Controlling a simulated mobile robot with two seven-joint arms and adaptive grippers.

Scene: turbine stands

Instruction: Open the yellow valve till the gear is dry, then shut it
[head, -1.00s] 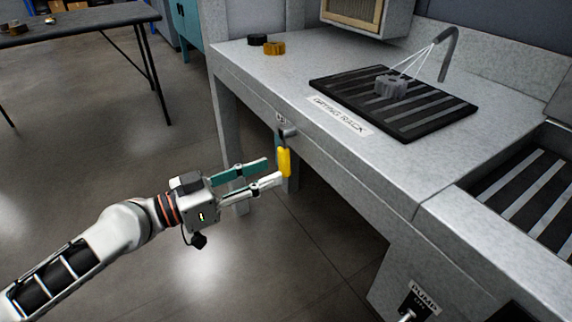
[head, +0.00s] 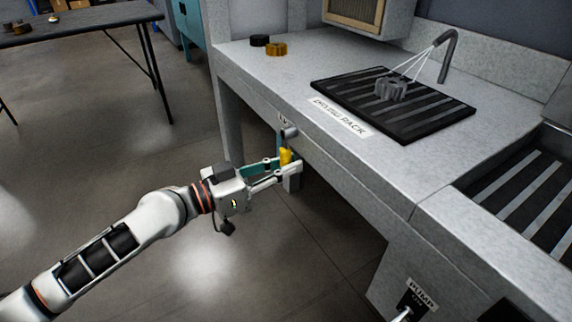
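The grey gear (head: 390,90) sits on the black slatted drying rack (head: 340,98). Thin white streams run from the bent grey nozzle (head: 448,58) down to it. I cannot tell whether its surface is wet. The yellow valve handle (head: 287,155) is below the bench's front edge, under a grey stub; its upper part shows and its lower part is hidden by my gripper. My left gripper (head: 287,167) is at the handle, a finger on either side; I cannot tell whether they press on it. My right gripper is not in view.
A dark ring (head: 260,40) and an orange-brown gear (head: 276,49) lie at the bench's back left. A pump switch (head: 408,308) is on the lower front panel. A second slatted tray (head: 520,190) is at right.

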